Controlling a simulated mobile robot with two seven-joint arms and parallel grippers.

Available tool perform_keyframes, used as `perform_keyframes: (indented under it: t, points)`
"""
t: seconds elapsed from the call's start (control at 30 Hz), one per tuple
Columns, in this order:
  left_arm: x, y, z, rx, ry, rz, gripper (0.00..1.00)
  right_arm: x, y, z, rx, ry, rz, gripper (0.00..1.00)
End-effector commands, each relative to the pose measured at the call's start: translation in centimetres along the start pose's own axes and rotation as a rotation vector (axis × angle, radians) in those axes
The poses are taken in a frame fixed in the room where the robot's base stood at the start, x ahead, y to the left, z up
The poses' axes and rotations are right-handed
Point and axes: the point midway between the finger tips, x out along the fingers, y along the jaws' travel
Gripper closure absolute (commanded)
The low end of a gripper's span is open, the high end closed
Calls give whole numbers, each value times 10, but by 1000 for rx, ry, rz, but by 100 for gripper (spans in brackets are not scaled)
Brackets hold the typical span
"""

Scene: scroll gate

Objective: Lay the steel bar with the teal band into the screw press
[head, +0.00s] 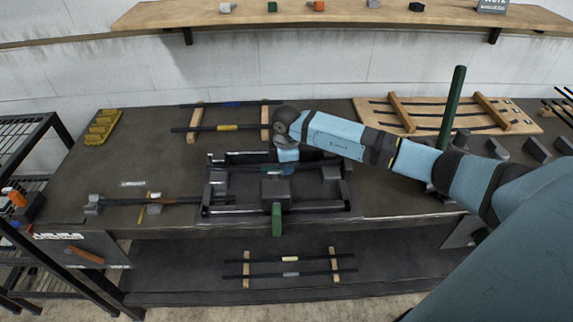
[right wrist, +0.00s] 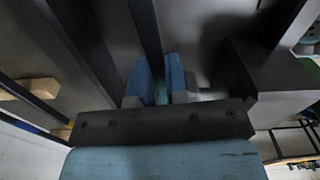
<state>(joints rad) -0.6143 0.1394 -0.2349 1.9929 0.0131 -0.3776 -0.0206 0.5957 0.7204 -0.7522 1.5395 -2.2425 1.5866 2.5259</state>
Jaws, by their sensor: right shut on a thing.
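The screw press (head: 210,195) is a dark rectangular frame at the middle of the bench, with a block and a green handle (head: 277,219) at its front. My right gripper (head: 288,163) points down over the back part of the press. In the right wrist view its blue fingers (right wrist: 160,85) are shut on the dark steel bar (right wrist: 146,30), with the teal band (right wrist: 162,93) between them. The bar runs lengthwise over or within the press frame; the arm hides part of it, and I cannot tell whether it touches the press. My left gripper is not in view.
Bars with blue and yellow (head: 228,127) bands lie on wooden supports behind the press. Another bar (head: 180,200) lies at the left in a grey holder. A green post (head: 452,105) and a wooden rack (head: 400,110) stand right. More bars (head: 290,274) lie on the lower shelf.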

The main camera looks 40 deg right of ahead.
Motion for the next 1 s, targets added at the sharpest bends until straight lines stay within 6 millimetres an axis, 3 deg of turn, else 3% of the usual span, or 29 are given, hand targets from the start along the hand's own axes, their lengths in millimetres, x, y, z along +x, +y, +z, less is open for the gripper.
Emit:
perform_keyframes:
  t: [0.03, 0.13, 0.17, 0.67, 0.87, 1.0]
  points:
    - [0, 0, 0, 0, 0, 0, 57, 1, 4, 4, 6, -6, 7, 81]
    - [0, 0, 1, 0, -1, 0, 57, 1, 3, 3, 5, -6, 6, 58]
    - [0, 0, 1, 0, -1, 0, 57, 1, 2, 3, 4, -5, 5, 56]
    - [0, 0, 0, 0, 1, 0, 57, 0, -2, 0, -3, -2, -3, 56]
    - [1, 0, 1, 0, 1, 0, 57, -25, -1, -1, -5, 1, 0, 56]
    - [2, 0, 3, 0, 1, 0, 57, -58, 1, 0, -3, 1, 3, 56]
